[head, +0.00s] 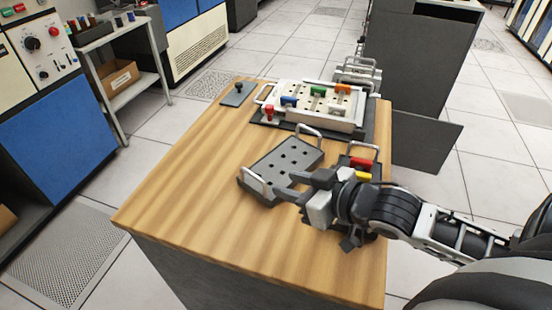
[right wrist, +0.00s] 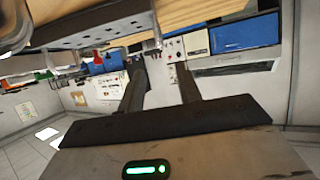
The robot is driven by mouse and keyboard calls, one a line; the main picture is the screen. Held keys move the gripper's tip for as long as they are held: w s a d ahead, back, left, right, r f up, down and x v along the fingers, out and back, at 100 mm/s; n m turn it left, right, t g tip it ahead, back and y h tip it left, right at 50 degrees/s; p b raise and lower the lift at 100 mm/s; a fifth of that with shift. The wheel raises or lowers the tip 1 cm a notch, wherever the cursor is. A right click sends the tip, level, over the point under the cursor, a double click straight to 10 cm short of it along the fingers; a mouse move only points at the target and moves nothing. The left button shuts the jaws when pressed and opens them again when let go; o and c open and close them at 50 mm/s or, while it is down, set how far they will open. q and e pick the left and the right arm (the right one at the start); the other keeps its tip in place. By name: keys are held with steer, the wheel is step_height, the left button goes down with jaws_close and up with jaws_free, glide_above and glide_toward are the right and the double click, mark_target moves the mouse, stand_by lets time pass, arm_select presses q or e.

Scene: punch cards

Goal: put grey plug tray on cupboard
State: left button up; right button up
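The grey plug tray (head: 284,164), a dark flat plate with rows of holes and a pale handle at each end, is over the wooden top of a grey cabinet (head: 190,195). I cannot tell whether it rests flat. My right gripper (head: 284,186) is at the tray's near right side, its fingers pointing left. In the right wrist view the two dark fingers (right wrist: 160,72) stand apart, with the tray's underside or side (right wrist: 95,32) at upper left and no clear grip on it. My left gripper is out of view.
A white tray with coloured plugs (head: 318,103) sits on a dark base at the back of the top. A small dark plate with a knob (head: 237,94) is beside it. Red and yellow plugs (head: 361,170) show behind my right gripper. The front left of the top is clear.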

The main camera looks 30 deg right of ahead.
mark_target(254, 175)
steer(key=x, duration=1.3)
steer(key=shift+w+a+f, duration=0.15)
steer(key=shift+w+a, duration=0.1)
jaws_close()
stand_by(1.0)
